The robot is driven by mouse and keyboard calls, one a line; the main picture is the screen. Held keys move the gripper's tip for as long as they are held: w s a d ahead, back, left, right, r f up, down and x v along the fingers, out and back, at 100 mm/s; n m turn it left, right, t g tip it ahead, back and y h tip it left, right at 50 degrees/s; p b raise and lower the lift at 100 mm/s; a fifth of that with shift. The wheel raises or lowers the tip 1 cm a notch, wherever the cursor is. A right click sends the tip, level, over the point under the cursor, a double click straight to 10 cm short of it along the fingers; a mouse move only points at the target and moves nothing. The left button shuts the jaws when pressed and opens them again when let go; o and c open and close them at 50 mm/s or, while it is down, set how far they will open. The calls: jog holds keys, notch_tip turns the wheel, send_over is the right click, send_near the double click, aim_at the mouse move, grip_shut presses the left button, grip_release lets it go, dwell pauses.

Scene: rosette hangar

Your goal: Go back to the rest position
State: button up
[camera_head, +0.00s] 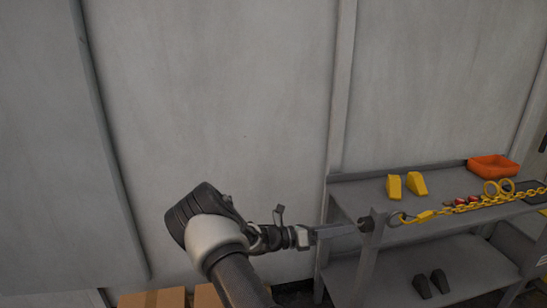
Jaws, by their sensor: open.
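My arm reaches up from the bottom edge in the head camera view and bends to the right at a dark and pale joint. My gripper (304,237) is at its end, beside the left end of a grey shelf unit (440,212). The gripper is open, and I see nothing held in it. Its fingertips are small and hard to tell apart from the grey metal behind them. A yellow chain (475,205) with a hook at its left end lies along the front of the upper shelf, to the right of the gripper.
Two yellow wedge-shaped blocks (416,184) and an orange bin (492,168) stand on the upper shelf. Two dark blocks (438,281) sit on the lower shelf. Cardboard boxes (152,299) are at the bottom left. A bare grey wall (210,100) fills the upper left.

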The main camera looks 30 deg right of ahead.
jog(key=s+a+r+m+t+y, duration=0.3)
jog(key=s+a+r+m+y, duration=0.35)
jog(key=a, duration=0.55)
jog(key=s+a+r+m+t+y, duration=0.45)
jog(key=s+a+r+m, duration=0.3)
jog(key=a, duration=0.45)
jog(key=s+a+r+m+t+y, duration=0.3)
jog(key=s+a+r+m+y, duration=0.4)
jog(key=a, duration=0.5)
notch_tip(320, 180, up, 17)
jog(key=p, duration=1.6)
jog(key=shift+w+m+h, duration=0.3)
jog(key=shift+m, duration=0.1)
